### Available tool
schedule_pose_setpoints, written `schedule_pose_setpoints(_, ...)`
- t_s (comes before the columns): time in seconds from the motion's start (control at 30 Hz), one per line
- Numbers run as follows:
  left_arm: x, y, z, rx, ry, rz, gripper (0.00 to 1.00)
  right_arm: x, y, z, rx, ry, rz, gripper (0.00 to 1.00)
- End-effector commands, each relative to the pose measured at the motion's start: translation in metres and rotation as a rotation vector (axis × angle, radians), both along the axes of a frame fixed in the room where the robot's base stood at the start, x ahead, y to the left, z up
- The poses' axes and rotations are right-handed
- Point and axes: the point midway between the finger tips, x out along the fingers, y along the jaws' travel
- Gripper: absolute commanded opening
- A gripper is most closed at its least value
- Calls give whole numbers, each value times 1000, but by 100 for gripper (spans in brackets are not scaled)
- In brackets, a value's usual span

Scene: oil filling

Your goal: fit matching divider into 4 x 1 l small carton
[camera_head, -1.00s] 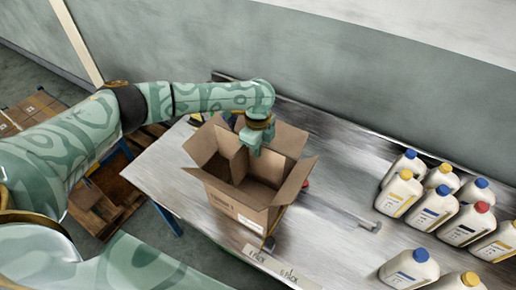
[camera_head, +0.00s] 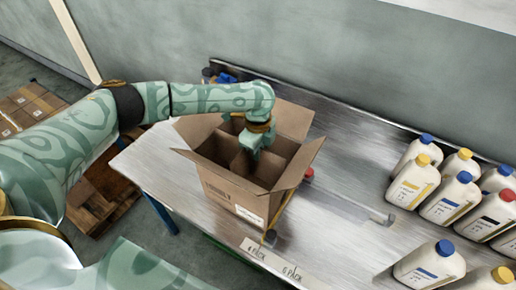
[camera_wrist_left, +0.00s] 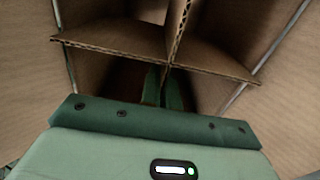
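The open small carton (camera_head: 228,194) stands on the metal table with its flaps spread outward. A cardboard cross divider (camera_head: 272,164) is inside it, splitting the inside into compartments. Its crossing panels also show in the wrist view (camera_wrist_left: 115,50). My left gripper (camera_head: 251,150) reaches down into the carton from above at the divider's middle. In the wrist view its green fingers (camera_wrist_left: 163,88) are close together, with a divider panel between them. The divider's lower edge is hidden, so I cannot tell whether it touches the carton's floor. My right gripper is out of view.
Several white bottles (camera_head: 413,183) with coloured caps stand at the right of the table. A metal bar (camera_head: 350,205) lies between them and the carton. Pack labels (camera_head: 272,262) mark the front edge. A wall runs behind the table.

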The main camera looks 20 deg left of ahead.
Motion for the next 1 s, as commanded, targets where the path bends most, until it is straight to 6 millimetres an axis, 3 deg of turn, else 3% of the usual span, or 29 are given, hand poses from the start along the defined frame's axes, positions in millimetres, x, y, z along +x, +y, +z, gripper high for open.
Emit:
schedule_pose_setpoints(0.7, 0, 0, -89, 0, 0, 2, 0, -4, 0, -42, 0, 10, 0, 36)
schedule_pose_setpoints(1.0, 0, 0, -115, 1, 0, 0, 0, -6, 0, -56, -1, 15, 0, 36)
